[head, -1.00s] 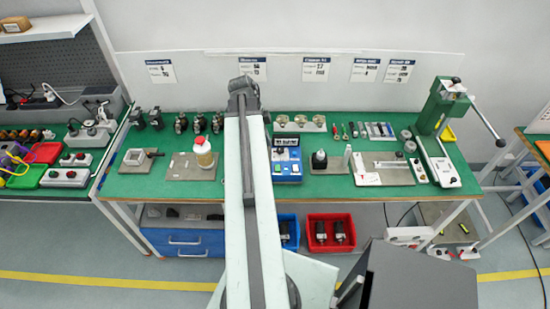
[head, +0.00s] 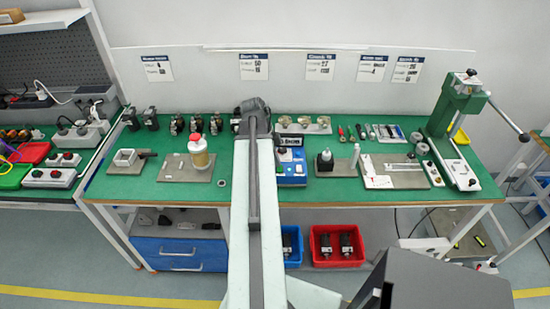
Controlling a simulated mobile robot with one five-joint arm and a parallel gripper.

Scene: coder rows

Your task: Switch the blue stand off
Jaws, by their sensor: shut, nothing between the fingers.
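The blue stand (head: 293,170) is on the green workbench, just right of my arm in the head view. It has a dark display with white characters on top and small light buttons or switches on its face. My arm covers its left edge. The buttons are too small to tell whether it is on or off. My arm reaches forward over the bench, with its dark joint at the far end left of the stand. My gripper does not show and appears hidden behind the arm.
Red (head: 337,246) and blue bins stand below. Another bench with button boxes (head: 60,170) is at the left.

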